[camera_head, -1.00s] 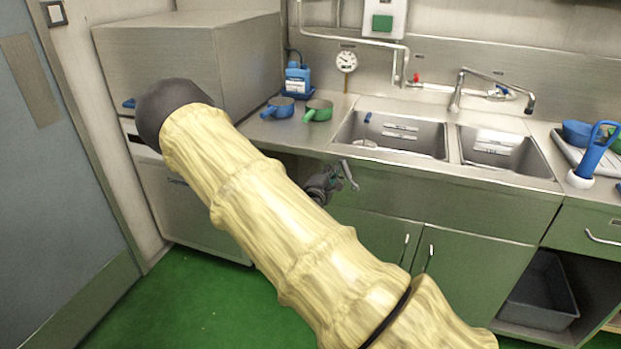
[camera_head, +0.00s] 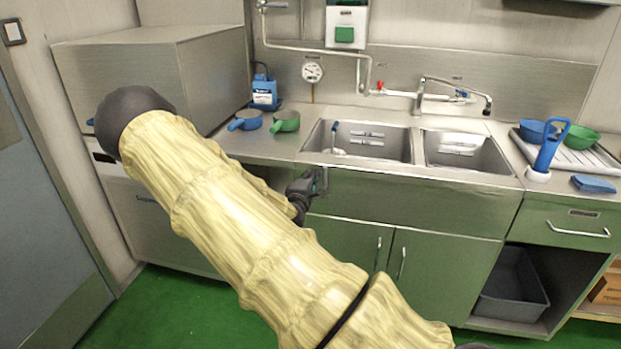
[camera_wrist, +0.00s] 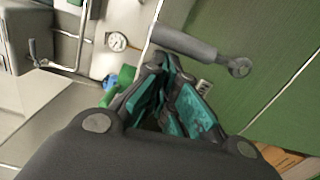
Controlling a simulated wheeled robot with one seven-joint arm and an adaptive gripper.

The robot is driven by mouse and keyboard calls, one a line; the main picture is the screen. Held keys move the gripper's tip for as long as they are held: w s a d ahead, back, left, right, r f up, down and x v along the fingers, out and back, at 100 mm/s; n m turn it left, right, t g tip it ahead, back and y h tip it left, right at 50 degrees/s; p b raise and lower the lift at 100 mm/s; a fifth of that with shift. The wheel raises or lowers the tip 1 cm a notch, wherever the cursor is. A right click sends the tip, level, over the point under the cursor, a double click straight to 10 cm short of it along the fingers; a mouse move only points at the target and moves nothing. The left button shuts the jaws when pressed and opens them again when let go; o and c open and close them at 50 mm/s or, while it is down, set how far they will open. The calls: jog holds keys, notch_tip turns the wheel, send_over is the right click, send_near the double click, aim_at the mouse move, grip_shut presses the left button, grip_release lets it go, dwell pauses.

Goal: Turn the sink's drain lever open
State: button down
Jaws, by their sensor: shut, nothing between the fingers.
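A grey metal lever (camera_head: 326,180) hangs at the front edge of the sink counter, below the left basin (camera_head: 375,143). It looks like the drain lever. In the wrist view a thick grey bar with a round eye end (camera_wrist: 195,47), likely the same lever, lies just beyond my fingers. My gripper (camera_head: 312,184) is beside the lever, at its left in the head view. Its teal-padded fingers also show in the wrist view (camera_wrist: 167,72), shut and empty. I cannot tell whether they touch the lever. My arm hides part of the gripper in the head view.
The faucet (camera_head: 450,85) is behind the basins. Green cabinet doors (camera_head: 420,270) are below. A grey bin (camera_head: 512,290) sits in an open bay at right.

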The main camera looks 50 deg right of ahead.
jog(key=s+a+b, duration=0.1)
jog(key=a, duration=1)
jog(key=shift+s+a+b, duration=0.2)
jog(key=shift+a+b, duration=0.1)
